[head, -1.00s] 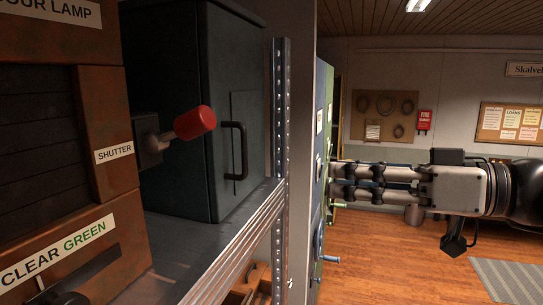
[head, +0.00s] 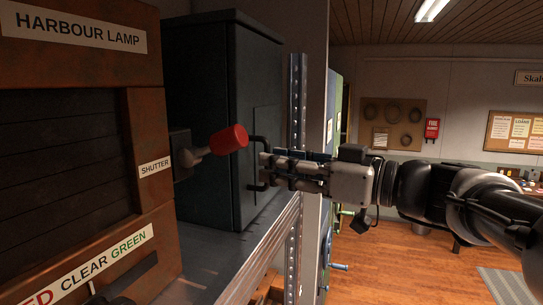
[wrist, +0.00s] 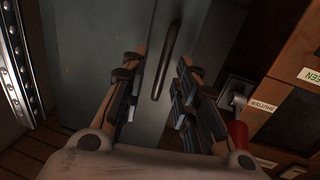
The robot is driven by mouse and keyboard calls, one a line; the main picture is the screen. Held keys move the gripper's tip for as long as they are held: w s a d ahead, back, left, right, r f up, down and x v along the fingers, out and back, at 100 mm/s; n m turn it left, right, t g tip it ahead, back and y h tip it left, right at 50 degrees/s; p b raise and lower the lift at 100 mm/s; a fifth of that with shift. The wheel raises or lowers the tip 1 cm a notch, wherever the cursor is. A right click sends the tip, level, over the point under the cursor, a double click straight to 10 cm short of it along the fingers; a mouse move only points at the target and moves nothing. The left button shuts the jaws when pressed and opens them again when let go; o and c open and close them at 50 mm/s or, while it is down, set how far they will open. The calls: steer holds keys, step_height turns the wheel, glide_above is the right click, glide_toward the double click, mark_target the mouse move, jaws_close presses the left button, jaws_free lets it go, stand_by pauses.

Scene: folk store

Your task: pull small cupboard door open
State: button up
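The small cupboard (head: 210,110) is a dark grey box on a metal shelf. Its door (head: 262,85) faces right and looks closed. A black bar handle (head: 251,180) stands upright on the door. My gripper (head: 264,168) is at the handle in the head view, its fingers pointing left and partly covering the bar. In the wrist view, the two fingers of my gripper (wrist: 157,72) are spread apart with the handle (wrist: 167,60) between them, closer to the right finger. I see no clear contact. The door (wrist: 90,50) fills the wrist view's middle.
The harbour lamp box (head: 80,110) stands left of the cupboard, with a red-knobbed shutter lever (head: 228,139) sticking out toward the cupboard. A perforated metal post (head: 297,110) rises right of the door, behind my gripper. Wooden floor (head: 400,262) lies open to the right.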

steer(key=shift+x, duration=1.2)
steer(key=shift+w+a, duration=0.15)
steer(key=shift+a, duration=0.05)
steer(key=shift+a, duration=0.1)
steer(key=shift+c, duration=0.2)
jaws_close()
